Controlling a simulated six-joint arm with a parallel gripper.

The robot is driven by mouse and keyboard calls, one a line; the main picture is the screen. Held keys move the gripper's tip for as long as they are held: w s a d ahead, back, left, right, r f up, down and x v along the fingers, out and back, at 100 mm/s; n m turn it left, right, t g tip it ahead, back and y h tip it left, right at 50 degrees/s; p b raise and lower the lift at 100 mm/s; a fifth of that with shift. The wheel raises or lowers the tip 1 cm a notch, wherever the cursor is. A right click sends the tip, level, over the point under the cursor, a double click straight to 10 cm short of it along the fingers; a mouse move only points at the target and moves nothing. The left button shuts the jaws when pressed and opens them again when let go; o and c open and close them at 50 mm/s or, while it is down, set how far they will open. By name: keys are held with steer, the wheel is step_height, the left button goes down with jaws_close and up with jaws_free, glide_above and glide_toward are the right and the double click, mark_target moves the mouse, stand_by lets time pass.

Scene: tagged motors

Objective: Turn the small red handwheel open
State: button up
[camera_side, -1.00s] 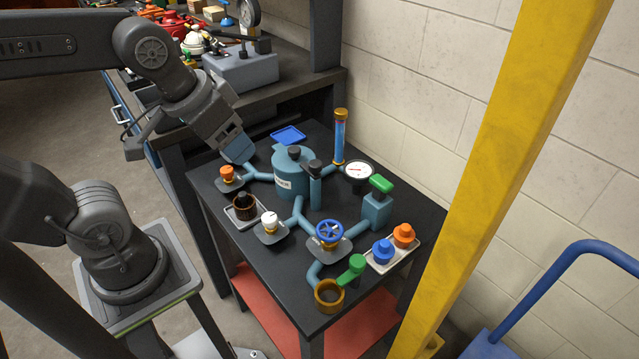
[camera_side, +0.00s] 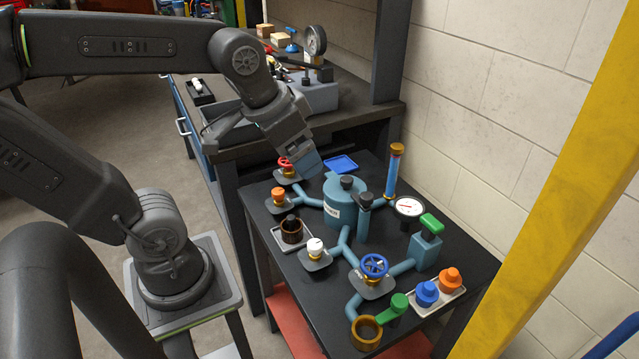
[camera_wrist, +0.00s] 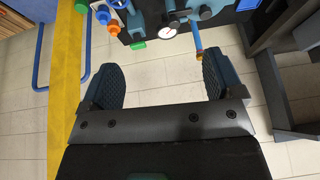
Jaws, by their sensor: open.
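The small red handwheel (camera_side: 286,163) sits on a brass stem over a dark square base at the far left corner of the bench in the side view. My gripper (camera_side: 311,166) is just to the right of the wheel in that picture, its fingers pointing down and right. I cannot tell its exact height or distance from the wheel. The red handwheel does not show in the wrist view.
A teal tank (camera_side: 344,198) with pipes stands mid-bench. A tall blue tube (camera_side: 392,175), blue handwheel (camera_side: 374,265), white knob (camera_side: 315,247) and orange knob (camera_side: 278,195) stand around it. A yellow post (camera_side: 560,180) stands at right.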

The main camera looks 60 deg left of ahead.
steer(key=w+a+g, duration=0.2)
steer(key=w+a, duration=0.4)
steer(key=m+g, duration=0.2)
steer(key=g, duration=0.1)
glide_above(288, 165)
steer(key=a, duration=0.3)
step_height(288, 165, down, 12)
steer(key=f, duration=0.8)
steer(key=w+f, duration=0.1)
steer(key=f, duration=0.4)
steer(key=shift+d, duration=0.3)
steer(key=c, duration=0.9)
